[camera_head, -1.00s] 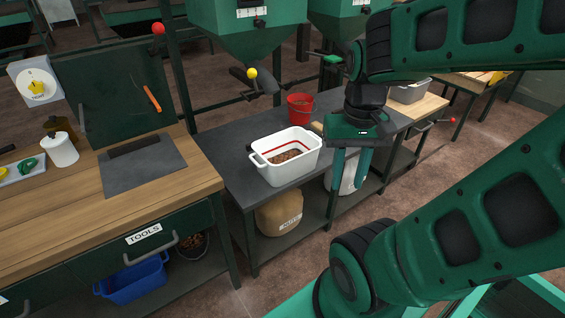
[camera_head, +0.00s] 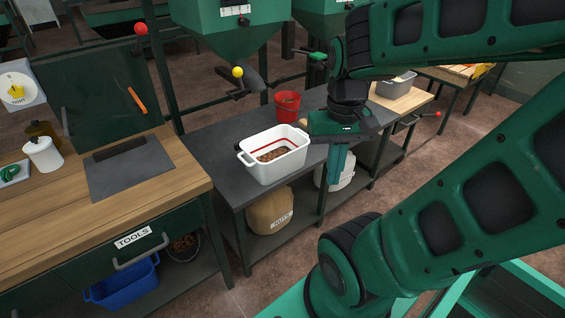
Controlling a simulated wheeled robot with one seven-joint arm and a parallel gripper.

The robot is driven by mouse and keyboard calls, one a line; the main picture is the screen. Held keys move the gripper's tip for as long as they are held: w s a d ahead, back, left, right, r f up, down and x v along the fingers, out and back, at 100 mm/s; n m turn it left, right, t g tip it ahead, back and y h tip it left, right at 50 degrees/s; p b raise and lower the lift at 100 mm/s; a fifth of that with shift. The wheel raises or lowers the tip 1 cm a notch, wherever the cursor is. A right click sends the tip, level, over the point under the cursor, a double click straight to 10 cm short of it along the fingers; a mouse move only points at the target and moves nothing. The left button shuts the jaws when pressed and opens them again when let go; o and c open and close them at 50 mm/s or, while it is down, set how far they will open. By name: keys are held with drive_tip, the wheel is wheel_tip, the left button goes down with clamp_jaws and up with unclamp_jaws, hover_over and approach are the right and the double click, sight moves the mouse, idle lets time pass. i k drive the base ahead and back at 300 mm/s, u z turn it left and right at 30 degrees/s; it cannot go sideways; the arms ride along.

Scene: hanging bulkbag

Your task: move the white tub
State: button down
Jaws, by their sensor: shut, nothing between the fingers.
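The white tub (camera_head: 287,166) stands upright on the dark grey bench top (camera_head: 208,149), below the green hopper. It has handles at its ends, a red line around its inside, and brown pellets in the bottom. My gripper (camera_head: 337,176) points down just to the right of the tub, in front of the bench's front edge. Its teal fingers are together and hold nothing. It appears apart from the tub, though the exact gap is hard to judge.
A red bucket (camera_head: 288,104) stands behind the tub. A green hopper (camera_head: 232,30) with a yellow-knobbed lever (camera_head: 238,73) hangs above. A grey bin (camera_head: 396,83) sits at the right on a wooden top. A paper sack (camera_head: 269,213) and a white bucket (camera_head: 345,174) are on the lower shelf.

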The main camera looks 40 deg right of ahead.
sight(273, 154)
drive_tip(key=u, duration=2.5)
drive_tip(key=k, duration=2)
drive_tip(key=z, duration=2.45)
